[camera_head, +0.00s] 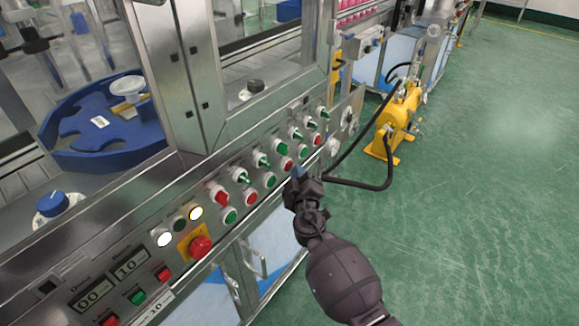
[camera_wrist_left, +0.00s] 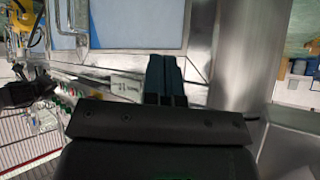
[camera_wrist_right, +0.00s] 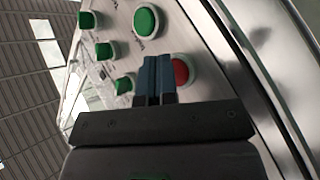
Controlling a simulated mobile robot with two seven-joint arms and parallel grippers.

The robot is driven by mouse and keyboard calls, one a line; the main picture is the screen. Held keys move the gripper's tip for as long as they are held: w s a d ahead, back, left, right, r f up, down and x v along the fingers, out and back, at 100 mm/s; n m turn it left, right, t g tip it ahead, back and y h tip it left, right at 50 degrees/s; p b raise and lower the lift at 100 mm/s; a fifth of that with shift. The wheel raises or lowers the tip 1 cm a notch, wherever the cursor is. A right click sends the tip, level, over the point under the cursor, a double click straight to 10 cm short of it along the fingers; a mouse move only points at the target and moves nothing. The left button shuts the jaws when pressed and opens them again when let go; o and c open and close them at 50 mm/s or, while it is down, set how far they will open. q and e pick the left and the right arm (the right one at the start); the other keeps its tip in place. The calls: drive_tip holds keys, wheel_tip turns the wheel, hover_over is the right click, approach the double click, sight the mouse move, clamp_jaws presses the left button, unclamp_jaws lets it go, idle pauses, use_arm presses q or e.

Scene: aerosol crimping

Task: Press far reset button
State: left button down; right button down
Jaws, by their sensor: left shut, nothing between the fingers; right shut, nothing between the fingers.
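The control panel (camera_head: 215,210) carries a row of red and green buttons. I cannot read labels that single out the far reset button. A red button (camera_head: 287,163) and a green button (camera_head: 303,152) sit just beyond my right gripper (camera_head: 298,174), and another red button (camera_head: 317,139) sits farther along. In the right wrist view, my right gripper (camera_wrist_right: 157,78) is shut and empty, its tips beside a red button (camera_wrist_right: 182,72), with a green button (camera_wrist_right: 146,20) above; contact cannot be told. My left gripper (camera_wrist_left: 165,78) is shut and empty in the left wrist view, outside the head view.
Green selector knobs (camera_head: 263,160) line the panel above the buttons. A red emergency stop (camera_head: 200,246) stands out at the near end. A yellow machine (camera_head: 397,120) with black hoses stands beyond the panel. The green floor (camera_head: 480,200) to the right is clear.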

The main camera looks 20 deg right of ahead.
drive_tip(key=shift+w+a, duration=0.2)
drive_tip(key=shift+w, duration=0.05)
idle(0.4)
drive_tip(key=shift+s+d, duration=0.1)
idle(0.3)
drive_tip(key=shift+s+d, duration=0.4)
drive_tip(key=shift+s, duration=0.15)
drive_tip(key=shift+s+d, duration=0.8)
drive_tip(key=shift+s, duration=0.2)
drive_tip(key=shift+s+d, duration=0.75)
drive_tip(key=shift+s, duration=0.2)
